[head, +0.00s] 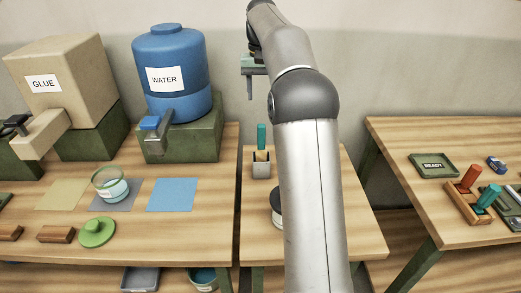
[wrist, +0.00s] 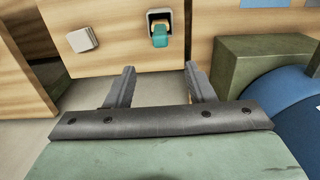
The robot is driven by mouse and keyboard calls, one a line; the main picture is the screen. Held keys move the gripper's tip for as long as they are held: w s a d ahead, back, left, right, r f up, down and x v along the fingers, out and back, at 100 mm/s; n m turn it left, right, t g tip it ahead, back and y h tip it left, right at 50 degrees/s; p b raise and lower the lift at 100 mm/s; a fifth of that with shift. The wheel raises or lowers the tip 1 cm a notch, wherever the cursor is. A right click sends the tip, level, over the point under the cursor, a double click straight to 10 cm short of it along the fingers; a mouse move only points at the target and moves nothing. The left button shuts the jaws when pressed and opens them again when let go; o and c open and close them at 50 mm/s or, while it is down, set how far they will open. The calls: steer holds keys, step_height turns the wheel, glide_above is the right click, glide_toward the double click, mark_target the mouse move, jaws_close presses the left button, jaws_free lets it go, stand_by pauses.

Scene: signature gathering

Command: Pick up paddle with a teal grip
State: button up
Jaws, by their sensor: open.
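A paddle with a teal grip (head: 262,137) stands upright in a small grey holder (head: 262,171) on the middle table. In the wrist view, the teal grip (wrist: 160,38) shows with the dark opening of its holder beyond the fingertips. My gripper (wrist: 160,76) is open and empty, with its two fingers spread and apart from the paddle. In the head view, my gripper (head: 250,84) is above and behind the paddle, near the wall, partly hidden by my arm.
A blue water barrel (head: 172,95) stands on a green block left of the paddle. A dark-rimmed pale container (head: 276,207) is partly hidden by my arm. On the right table, a wooden rack (head: 467,213) holds red and teal handles beside a green tray (head: 433,165).

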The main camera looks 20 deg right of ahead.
mark_target(262, 124)
step_height(262, 124, down, 10)
steer(key=shift+f, duration=0.25)
steer(key=shift+s+a+f+p, duration=0.1)
steer(key=shift+f+p, duration=0.8)
steer(key=shift+f, duration=1.8)
jaws_close()
